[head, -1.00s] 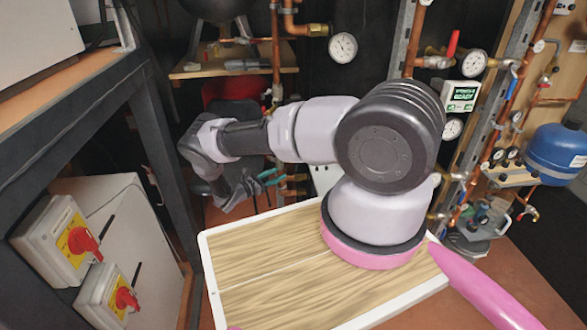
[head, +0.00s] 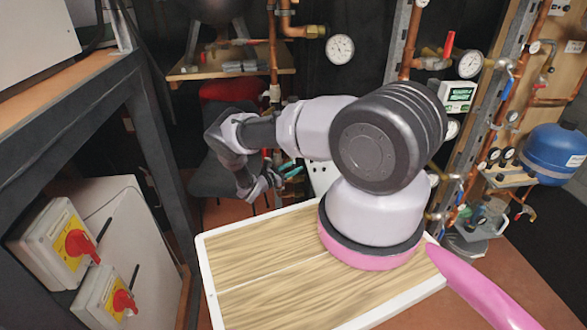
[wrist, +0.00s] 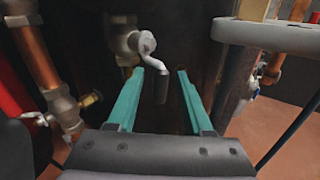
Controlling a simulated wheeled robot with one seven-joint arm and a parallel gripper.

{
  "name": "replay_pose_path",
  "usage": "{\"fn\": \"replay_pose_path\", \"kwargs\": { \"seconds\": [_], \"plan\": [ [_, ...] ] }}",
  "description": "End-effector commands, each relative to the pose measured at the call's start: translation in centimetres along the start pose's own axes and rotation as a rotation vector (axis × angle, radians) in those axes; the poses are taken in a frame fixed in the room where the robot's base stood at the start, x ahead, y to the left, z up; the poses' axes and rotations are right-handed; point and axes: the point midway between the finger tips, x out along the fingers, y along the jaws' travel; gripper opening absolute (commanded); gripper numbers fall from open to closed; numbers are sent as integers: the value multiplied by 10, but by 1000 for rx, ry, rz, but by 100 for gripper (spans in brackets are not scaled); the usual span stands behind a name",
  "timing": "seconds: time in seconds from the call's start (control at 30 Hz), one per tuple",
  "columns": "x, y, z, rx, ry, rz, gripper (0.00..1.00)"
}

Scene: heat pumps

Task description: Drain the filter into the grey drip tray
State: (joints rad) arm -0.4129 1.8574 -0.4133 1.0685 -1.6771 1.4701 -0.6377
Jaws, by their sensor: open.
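My gripper (wrist: 166,72) is open, its two teal fingers pointing forward in the wrist view. A small silver valve (wrist: 125,42) with a bent lever (wrist: 160,84) shows ahead; the lever's dark grip hangs down between the fingers in the picture. I cannot tell whether it is touched or how deep it sits. In the head view my gripper (head: 290,171) is low in front of the copper pipes, partly hidden by my wrist. The valve is not distinguishable there. I cannot identify the filter or the grey drip tray for certain in either view.
Copper pipe with brass fittings (wrist: 64,108) stands left of the fingers, and a grey rounded part (wrist: 262,36) is close on the right. In the head view, a dark metal frame (head: 152,130) and switch boxes (head: 58,240) stand left; a blue tank (head: 560,153) stands right.

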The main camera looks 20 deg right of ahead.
Motion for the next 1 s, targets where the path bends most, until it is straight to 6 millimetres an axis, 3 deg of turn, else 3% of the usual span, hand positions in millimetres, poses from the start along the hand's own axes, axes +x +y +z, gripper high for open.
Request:
{"fn": "replay_pose_path", "kwargs": {
  "seconds": [0.13, 0.2, 0.27, 0.67, 1.0],
  "plan": [
    [0, 0, 0, 0, 0, 0, 47],
    [0, 0, 0, 0, 0, 0, 20],
    [0, 0, 0, 0, 0, 0, 0],
    [-2, 2, 1, 22, 32, -2, 0],
    [-9, 7, 5, 145, 218, -18, 0]
  ]
}}
